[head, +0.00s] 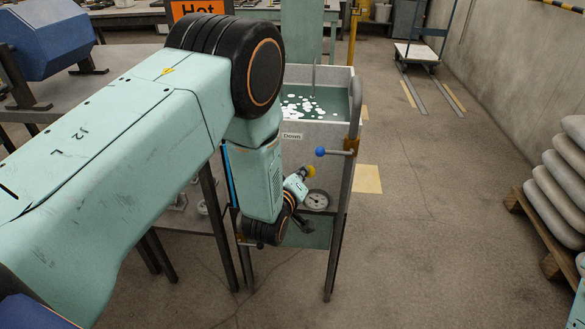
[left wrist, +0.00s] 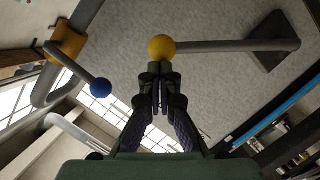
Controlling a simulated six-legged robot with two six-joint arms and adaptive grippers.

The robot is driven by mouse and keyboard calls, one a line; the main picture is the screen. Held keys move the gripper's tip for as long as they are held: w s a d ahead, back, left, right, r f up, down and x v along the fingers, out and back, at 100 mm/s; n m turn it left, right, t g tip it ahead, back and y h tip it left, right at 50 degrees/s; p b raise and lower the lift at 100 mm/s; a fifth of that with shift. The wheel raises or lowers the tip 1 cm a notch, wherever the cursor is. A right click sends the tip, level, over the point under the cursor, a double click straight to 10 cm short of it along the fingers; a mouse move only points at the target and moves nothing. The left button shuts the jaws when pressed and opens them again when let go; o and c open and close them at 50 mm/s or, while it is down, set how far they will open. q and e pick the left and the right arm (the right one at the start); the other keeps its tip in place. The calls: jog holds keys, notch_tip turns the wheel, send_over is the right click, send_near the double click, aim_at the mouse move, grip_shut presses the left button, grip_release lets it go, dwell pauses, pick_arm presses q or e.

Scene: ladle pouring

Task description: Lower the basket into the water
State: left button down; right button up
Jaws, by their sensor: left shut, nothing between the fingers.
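The water tank (head: 343,79) is a grey-walled tub on legs, with green water (head: 325,101) and white pieces on its surface. I cannot make out a basket. A "Down" label (head: 292,136) is on the tank's front. A lever with a blue ball knob (head: 320,152) is at the front right; it also shows in the left wrist view (left wrist: 101,88). A yellow ball knob (head: 311,171) sits lower; in the left wrist view the yellow knob (left wrist: 161,47) is on a grey rod. My left gripper (left wrist: 160,82) is shut and empty, its tips just below that knob in the picture; contact is unclear.
A round gauge (head: 316,200) is under the tank front. An orange "Hot" sign (head: 200,8) stands behind my arm. A blue machine (head: 45,38) is on the left bench. Stacked sacks (head: 560,185) lie at the right. The floor between is clear.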

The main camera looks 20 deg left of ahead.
pick_arm(q)
jog(key=shift+d+f, duration=0.15)
jog(key=shift+d, duration=0.15)
pick_arm(e)
jog(key=shift+d, duration=0.1)
dwell(0.4)
